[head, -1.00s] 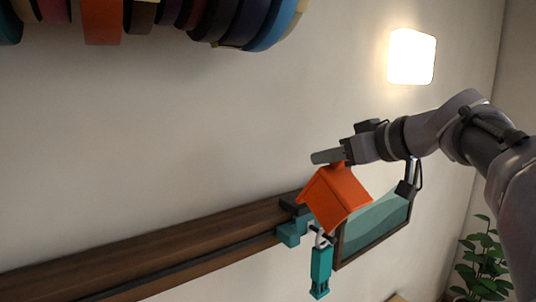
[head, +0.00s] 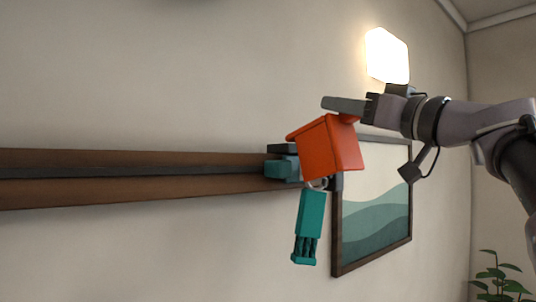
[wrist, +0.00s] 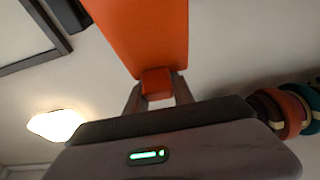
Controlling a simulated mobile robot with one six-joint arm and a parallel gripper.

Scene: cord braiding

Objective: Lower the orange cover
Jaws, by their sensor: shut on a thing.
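The orange cover (head: 330,148) is a box-like hood at the right end of the wooden rail, beside a teal block (head: 282,168). In the head view it looks slightly tilted. My gripper (head: 345,107) is above it, with its grey fingers by the cover's top. In the wrist view, my gripper (wrist: 157,94) is shut on a small orange knob (wrist: 156,83). The cover's broad orange face (wrist: 140,30) stretches away beyond it. A teal piece (head: 309,225) hangs by a ring below the cover. What is beneath the cover is hidden.
The brown rail (head: 130,178) runs along the wall to the left. A framed picture (head: 372,220) hangs behind the cover, and a lit lamp (head: 387,55) is above my arm. A plant (head: 498,275) stands lower right. Coloured spools (wrist: 288,110) show in the wrist view.

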